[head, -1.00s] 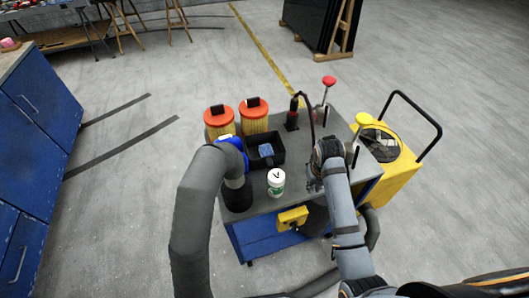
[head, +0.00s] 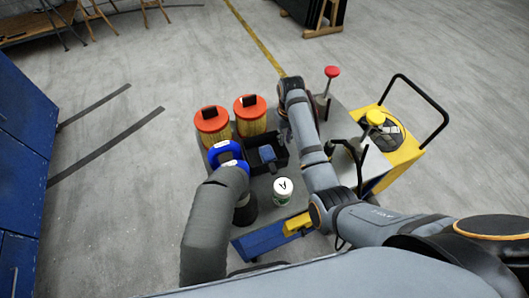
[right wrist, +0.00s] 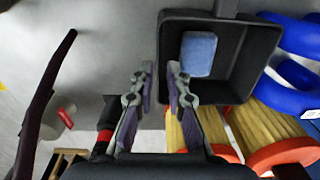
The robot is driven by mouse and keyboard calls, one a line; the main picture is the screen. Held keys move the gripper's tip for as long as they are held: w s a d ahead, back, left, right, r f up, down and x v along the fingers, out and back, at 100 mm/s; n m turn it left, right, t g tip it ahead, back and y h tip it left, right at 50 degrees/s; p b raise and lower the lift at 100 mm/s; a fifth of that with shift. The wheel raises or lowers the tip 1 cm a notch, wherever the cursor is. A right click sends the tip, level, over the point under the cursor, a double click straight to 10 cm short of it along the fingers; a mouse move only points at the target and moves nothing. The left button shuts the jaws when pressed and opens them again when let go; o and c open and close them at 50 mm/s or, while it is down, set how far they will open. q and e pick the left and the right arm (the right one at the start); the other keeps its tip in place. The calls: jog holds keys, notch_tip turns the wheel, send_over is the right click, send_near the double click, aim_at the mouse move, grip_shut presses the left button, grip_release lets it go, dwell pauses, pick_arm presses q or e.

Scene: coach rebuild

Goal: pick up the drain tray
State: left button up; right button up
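The drain tray (head: 262,170), a black square open tray with a blue block (head: 267,153) inside, sits on the cart's grey top. It also shows in the right wrist view (right wrist: 236,70), where a dark bar joins its upper edge. My right gripper (right wrist: 160,72) is open, with its two fingers on either side of the tray's left wall in that view. I cannot tell whether they touch the wall. In the head view my right gripper (head: 288,130) is at the tray's right side, partly hidden by its own wrist. My left gripper is not in view.
Two orange-capped filters (head: 250,115) stand behind the tray. A red-knobbed lever (head: 331,72) and a yellow wheeled unit (head: 400,150) are at the right.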

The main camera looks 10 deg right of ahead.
aim_at(283, 154)
notch_tip(283, 154, down, 3)
jog(key=shift+w+r, duration=0.1)
jog(key=shift+r, duration=0.05)
jog(key=shift+w+f+p, duration=0.15)
jog(key=shift+f+p, duration=0.2)
jog(key=shift+f, duration=0.4)
jog(key=shift+d+f+p, duration=0.1)
jog(key=shift+f+p, duration=0.2)
jog(key=shift+f, duration=0.4)
notch_tip(283, 154, down, 3)
grip_shut()
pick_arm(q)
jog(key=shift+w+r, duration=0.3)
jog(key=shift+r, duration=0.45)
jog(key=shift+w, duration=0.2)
